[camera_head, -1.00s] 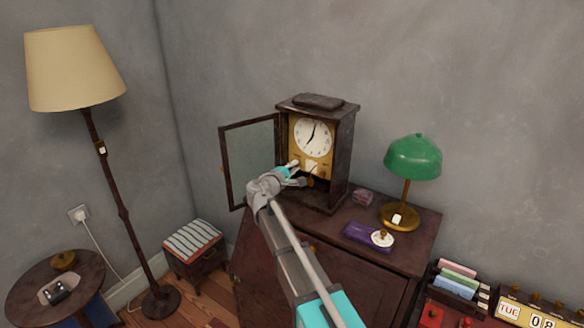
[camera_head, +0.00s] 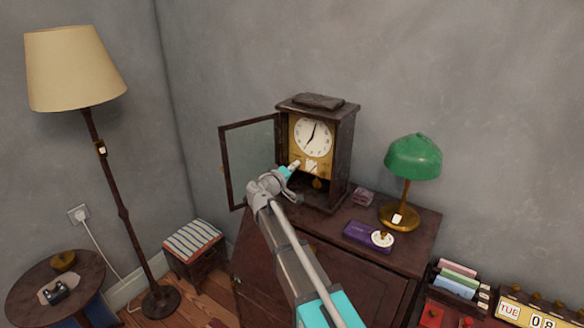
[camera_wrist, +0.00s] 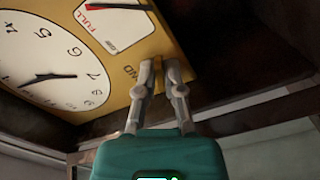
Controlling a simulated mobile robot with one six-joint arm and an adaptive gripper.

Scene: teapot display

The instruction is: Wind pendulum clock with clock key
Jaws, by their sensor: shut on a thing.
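The pendulum clock (camera_head: 345,160) stands upright on the dark cabinet, its glass door (camera_head: 250,150) swung open to the left. Its white dial (camera_head: 313,137) sits on a brass plate above a small pendulum bob (camera_head: 317,183). My gripper (camera_head: 295,164) is at the lower left of the brass plate. In the wrist view, my gripper (camera_wrist: 160,68) is shut with its fingertips at the plate's edge, beside partly covered lettering and a gauge (camera_wrist: 115,22) marked FULL. The clock key between the fingertips is almost wholly hidden, and its fit in the plate cannot be told.
On the cabinet top (camera_head: 425,235) stand a green lamp (camera_head: 413,158), a purple box (camera_head: 366,238) and a small pinkish box (camera_head: 363,197), all right of the clock. A floor lamp (camera_head: 123,210) and a striped stool (camera_head: 193,240) stand at the left.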

